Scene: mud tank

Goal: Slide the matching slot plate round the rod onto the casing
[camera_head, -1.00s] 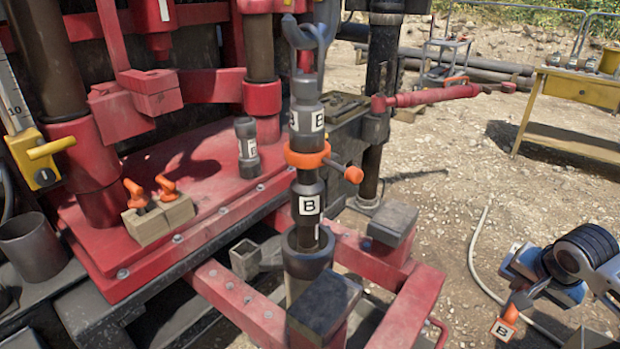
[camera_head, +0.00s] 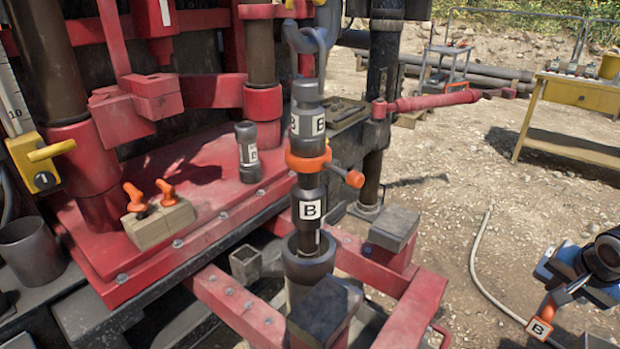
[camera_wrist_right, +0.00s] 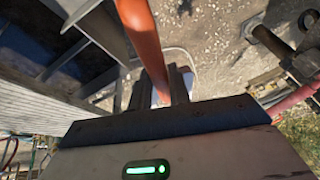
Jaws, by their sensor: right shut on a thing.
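A dark rod (camera_head: 309,181) with several B labels hangs upright from a hook (camera_head: 306,40). An orange collar with a side handle (camera_head: 308,160) sits round it. The rod's lower end goes into the open top of the dark casing (camera_head: 308,269) in the head view. My right gripper (camera_head: 557,296) is at the lower right edge, well apart from the rod and casing. It is shut on the orange handle of a piece tagged B (camera_head: 540,328), taken to be the slot plate. The wrist view shows the orange handle (camera_wrist_right: 146,45); the plate's shape is unclear. My left gripper is not in view.
Red beams (camera_head: 238,309) with dark pads (camera_head: 393,230) flank the casing. A B-labelled dark cylinder (camera_head: 247,165) and a block with two orange handles (camera_head: 157,220) stand on the red deck. A pale hose (camera_head: 474,250) lies on open gravel. A yellow table (camera_head: 585,95) stands behind.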

